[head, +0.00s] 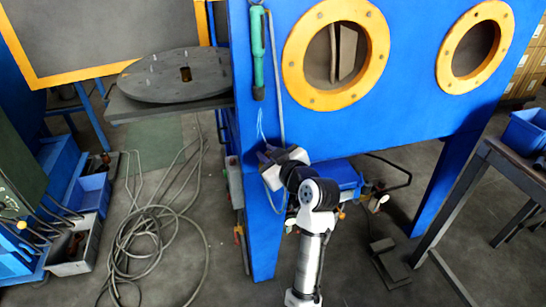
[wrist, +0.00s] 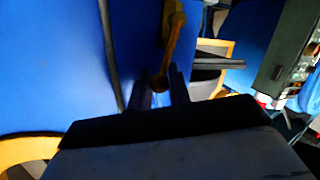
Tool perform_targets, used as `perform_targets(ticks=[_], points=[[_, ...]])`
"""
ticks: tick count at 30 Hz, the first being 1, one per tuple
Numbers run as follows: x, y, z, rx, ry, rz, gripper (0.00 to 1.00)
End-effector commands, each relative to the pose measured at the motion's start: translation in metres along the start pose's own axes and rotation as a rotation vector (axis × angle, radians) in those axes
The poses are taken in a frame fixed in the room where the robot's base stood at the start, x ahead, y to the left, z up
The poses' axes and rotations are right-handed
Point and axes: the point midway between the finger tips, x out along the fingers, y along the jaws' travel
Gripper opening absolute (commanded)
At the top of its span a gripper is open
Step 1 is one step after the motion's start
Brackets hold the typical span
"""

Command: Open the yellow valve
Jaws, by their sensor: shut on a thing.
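The yellow valve (wrist: 169,48) shows in the wrist view as a long yellow lever against the blue cabinet wall, its rounded end low between my fingers. My gripper (wrist: 161,80) has one finger on each side of that end and is shut on it. In the head view my gripper (head: 263,155) is against the lower left part of the blue cabinet front (head: 330,133), by its left leg. The valve cannot be made out there, as my gripper and wrist cover that spot.
A green tool (head: 257,55) and a dark hose hang on the cabinet above my gripper. Round yellow-rimmed ports (head: 294,75) are at upper right. A round dark turntable (head: 155,88) stands at left. Loose cable (head: 150,225) lies on the floor. A dark table (head: 490,165) is at right.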

Motion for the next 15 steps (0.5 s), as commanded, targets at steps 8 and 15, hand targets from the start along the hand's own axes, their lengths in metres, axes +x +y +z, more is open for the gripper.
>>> perform_targets(ticks=[8, 15], points=[[0.0015, -0.0062, -0.0023, -0.099, -0.034, 0.01, 0.0], [0.0021, -0.0079, -0.003, -0.124, -0.043, 0.012, 0.0]])
